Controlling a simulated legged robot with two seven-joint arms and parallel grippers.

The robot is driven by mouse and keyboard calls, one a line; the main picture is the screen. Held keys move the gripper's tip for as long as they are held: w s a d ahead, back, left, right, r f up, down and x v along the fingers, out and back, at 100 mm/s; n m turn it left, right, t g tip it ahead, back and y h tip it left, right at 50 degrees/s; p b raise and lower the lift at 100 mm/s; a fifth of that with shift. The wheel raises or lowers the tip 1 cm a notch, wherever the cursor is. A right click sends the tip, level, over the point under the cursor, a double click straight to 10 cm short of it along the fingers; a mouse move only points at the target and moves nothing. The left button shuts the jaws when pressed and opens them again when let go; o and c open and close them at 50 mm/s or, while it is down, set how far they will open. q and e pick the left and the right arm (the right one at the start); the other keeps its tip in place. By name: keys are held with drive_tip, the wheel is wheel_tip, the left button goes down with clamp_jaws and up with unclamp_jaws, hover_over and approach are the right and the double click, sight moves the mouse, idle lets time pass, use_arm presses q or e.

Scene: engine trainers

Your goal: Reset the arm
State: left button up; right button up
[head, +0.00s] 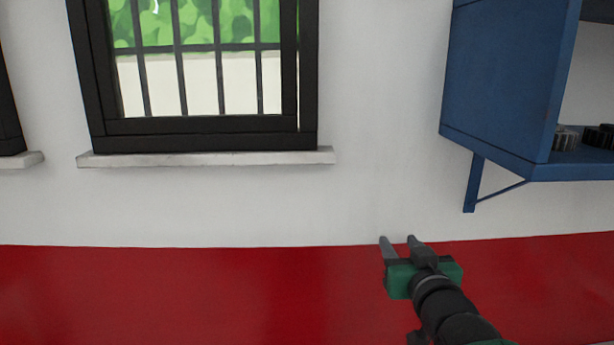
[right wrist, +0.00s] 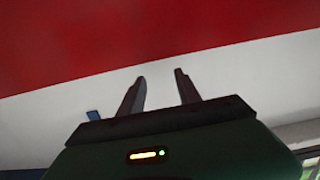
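My right gripper (head: 401,243) reaches in from the lower right in the head view, in front of the red lower band of the wall. Its two dark fingers stand apart with nothing between them. In the right wrist view the right gripper (right wrist: 158,80) also shows open and empty, with white and red surfaces behind it. My left gripper is in neither view.
A blue wall cabinet (head: 497,80) on a bracket hangs at the right, with dark round parts (head: 566,138) inside. A barred black-framed window (head: 200,70) with a pale sill (head: 205,158) is at the upper left. The space around the right gripper looks clear.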

drive_tip(key=s+f+g, duration=0.4)
drive_tip(key=f+g, duration=0.1)
drive_tip(key=f, duration=1.1)
drive_tip(key=s+d+f+g, duration=0.2)
drive_tip(key=s+f+g, duration=0.7)
drive_tip(key=s+f, duration=1.1)
drive_tip(key=shift+s+f+h+p, duration=0.3)
drive_tip(key=shift+s+f+p, duration=0.15)
drive_tip(key=shift+s, duration=0.1)
